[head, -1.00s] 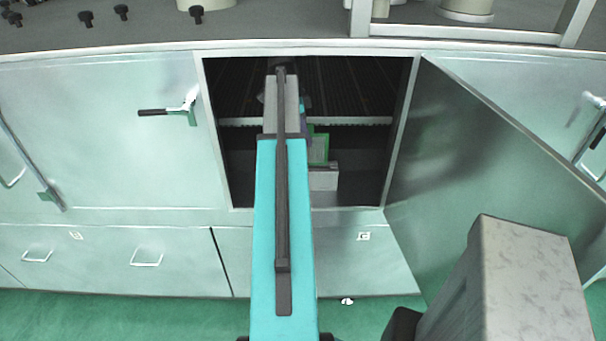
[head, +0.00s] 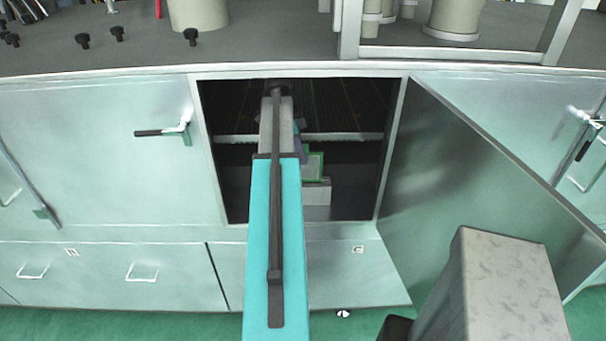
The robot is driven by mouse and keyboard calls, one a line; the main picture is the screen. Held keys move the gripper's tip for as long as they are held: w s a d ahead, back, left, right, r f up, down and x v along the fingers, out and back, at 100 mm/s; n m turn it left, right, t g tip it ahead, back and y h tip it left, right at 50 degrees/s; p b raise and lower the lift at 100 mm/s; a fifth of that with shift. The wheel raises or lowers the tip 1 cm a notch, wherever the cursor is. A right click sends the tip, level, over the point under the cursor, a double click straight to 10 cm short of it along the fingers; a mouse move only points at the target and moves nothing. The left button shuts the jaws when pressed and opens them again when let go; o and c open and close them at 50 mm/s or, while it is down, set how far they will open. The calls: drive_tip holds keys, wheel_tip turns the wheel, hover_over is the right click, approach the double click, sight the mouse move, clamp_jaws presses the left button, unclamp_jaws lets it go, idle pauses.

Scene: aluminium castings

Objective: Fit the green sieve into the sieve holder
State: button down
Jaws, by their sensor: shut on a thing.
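The green sieve (head: 313,166) shows as a small green-framed panel inside the open cabinet, just right of my arm. Its left side is hidden by my arm. My gripper (head: 302,150) is at the sieve's left edge, mostly hidden behind my arm, and is shut on the sieve. Its fingertips cannot be made out. A pale grey block (head: 316,195) stands just below the sieve near the cabinet's front. I cannot tell whether it is the sieve holder, or whether the sieve touches it.
The cabinet opening (head: 384,180) is tight around my arm, with a rack bar (head: 350,137) across its dark inside. The open door (head: 470,190) stands out on the right. The bench top (head: 270,45) runs above, with pots and black knobs.

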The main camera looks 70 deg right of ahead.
sight(305, 181)
drive_tip(key=shift+f+p, duration=0.5)
drive_tip(key=shift+f, duration=1.4)
drive_tip(key=shift+f, duration=0.15)
drive_tip(key=shift+f+p, duration=0.65)
drive_tip(key=shift+f, duration=1.1)
drive_tip(key=shift+f, duration=0.15)
drive_tip(key=c, duration=1.9)
unclamp_jaws()
drive_tip(key=shift+b+v, duration=1.65)
drive_tip(key=shift+v, duration=4.5)
drive_tip(key=shift+s, duration=0.15)
